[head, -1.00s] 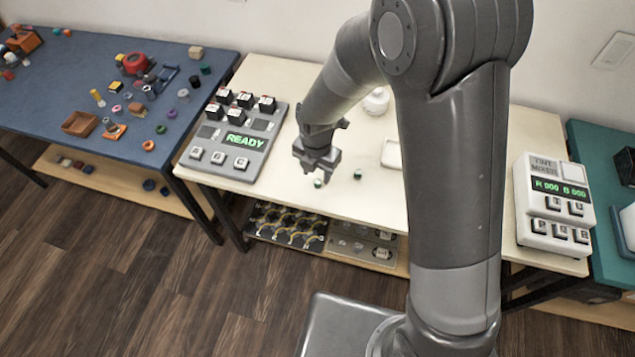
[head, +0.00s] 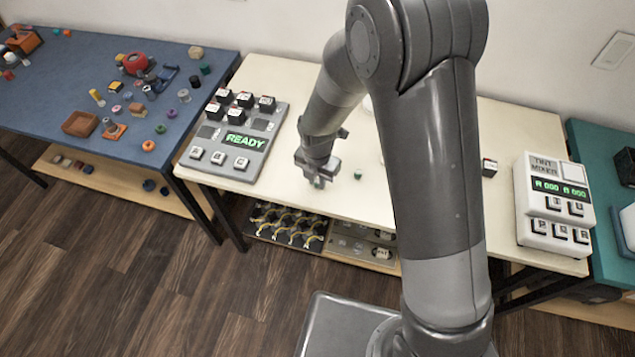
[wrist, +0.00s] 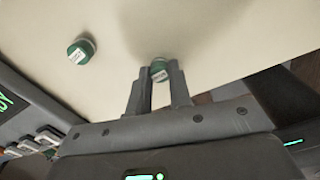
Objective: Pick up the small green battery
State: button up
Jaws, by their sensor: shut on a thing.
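My gripper (head: 318,184) is low at the front part of the cream table, its fingers pointing down. In the wrist view its two fingers (wrist: 158,88) are shut on a small green battery (wrist: 159,70) with a pale label, which shows between the fingertips. I cannot tell whether this battery still touches the table. A second green battery (wrist: 81,50), with a white label, stands apart on the table and looks a little larger in the wrist view. In the head view this second battery (head: 358,174) is to the right of my gripper.
A grey device reading READY (head: 238,140) is left of my gripper. A white tint mixer (head: 553,205) stands at the right end of the table (head: 285,205). A small dark box (head: 489,167) is near the mixer. My arm hides part of the table.

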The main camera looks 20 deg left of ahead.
grip_shut()
jog(key=shift+r, duration=0.5)
jog(key=r, duration=0.2)
jog(key=d+r, duration=0.1)
jog(key=shift+w+r, duration=0.1)
jog(key=shift+r, duration=0.25)
jog(key=d+r, duration=0.6)
jog(key=d, duration=0.4)
jog(key=w+d, duration=0.6)
jog(key=d, duration=0.4)
jog(key=w+d, duration=0.5)
jog(key=d, duration=0.5)
jog(key=shift+m, duration=0.4)
jog(key=w+a+f, duration=0.1)
jog(key=a+f, duration=0.1)
jog(key=a, duration=0.1)
jog(key=w+a+f, duration=0.2)
jog(key=a, duration=0.2)
jog(key=w+a+f, duration=0.1)
jog(key=a+f, duration=0.1)
jog(key=a, duration=0.2)
jog(key=shift+w, duration=0.35)
jog(key=shift+f, duration=2.05)
jog(key=shift+f, duration=0.15)
